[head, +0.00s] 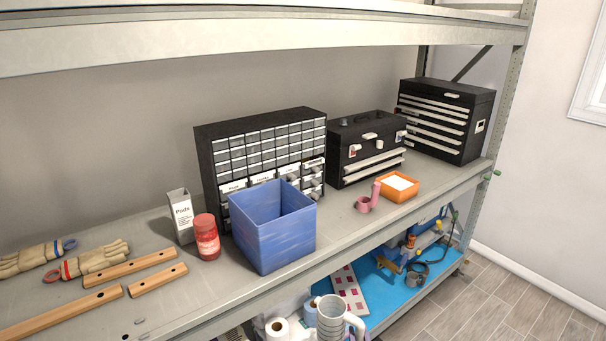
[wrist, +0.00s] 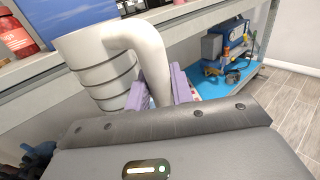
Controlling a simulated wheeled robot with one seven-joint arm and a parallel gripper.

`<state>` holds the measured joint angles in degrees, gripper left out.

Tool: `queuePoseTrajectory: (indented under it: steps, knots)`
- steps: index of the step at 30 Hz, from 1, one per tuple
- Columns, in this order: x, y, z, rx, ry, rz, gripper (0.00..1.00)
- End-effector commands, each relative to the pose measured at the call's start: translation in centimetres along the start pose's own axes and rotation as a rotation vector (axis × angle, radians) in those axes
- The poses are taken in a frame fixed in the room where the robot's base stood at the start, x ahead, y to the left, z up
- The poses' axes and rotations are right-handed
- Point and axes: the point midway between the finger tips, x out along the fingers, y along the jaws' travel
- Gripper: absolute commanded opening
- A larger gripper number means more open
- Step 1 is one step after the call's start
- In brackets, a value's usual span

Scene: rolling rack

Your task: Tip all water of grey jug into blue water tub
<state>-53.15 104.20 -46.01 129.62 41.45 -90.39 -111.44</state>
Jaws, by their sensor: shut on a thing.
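The grey jug (head: 332,318) shows at the bottom edge of the head view, in front of the shelf and below its top surface. It looks upright, and its contents cannot be made out. In the wrist view the jug (wrist: 92,62) is close up, with dark rings around its body. My gripper (wrist: 165,88) has its purple fingers shut on the jug's handle. The blue water tub (head: 272,232) stands on the shelf, up and left of the jug. Part of it shows at the top left of the wrist view (wrist: 62,14). The tub's floor is hidden.
A red jar (head: 206,238) and a Pads box (head: 181,217) stand left of the tub. A drawer cabinet (head: 262,150) is close behind it. A pink mug (head: 364,205) and orange tray (head: 398,188) lie to the right. The shelf's front edge (head: 330,258) lies between jug and tub.

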Motion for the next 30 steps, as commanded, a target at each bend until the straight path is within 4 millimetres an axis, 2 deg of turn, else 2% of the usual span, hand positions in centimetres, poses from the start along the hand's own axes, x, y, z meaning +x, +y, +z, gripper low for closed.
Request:
queuePoseTrajectory:
  steps: [5,16,30]
  knots:
    - [-0.1,-0.1,-0.2,0.0,0.0,-0.001,0.0]
    - [-4.0,-0.1,-5.1,0.003,0.0,-0.004,0.0]
    - [-4.3,0.1,-5.3,0.0,-0.004,0.001,0.0]
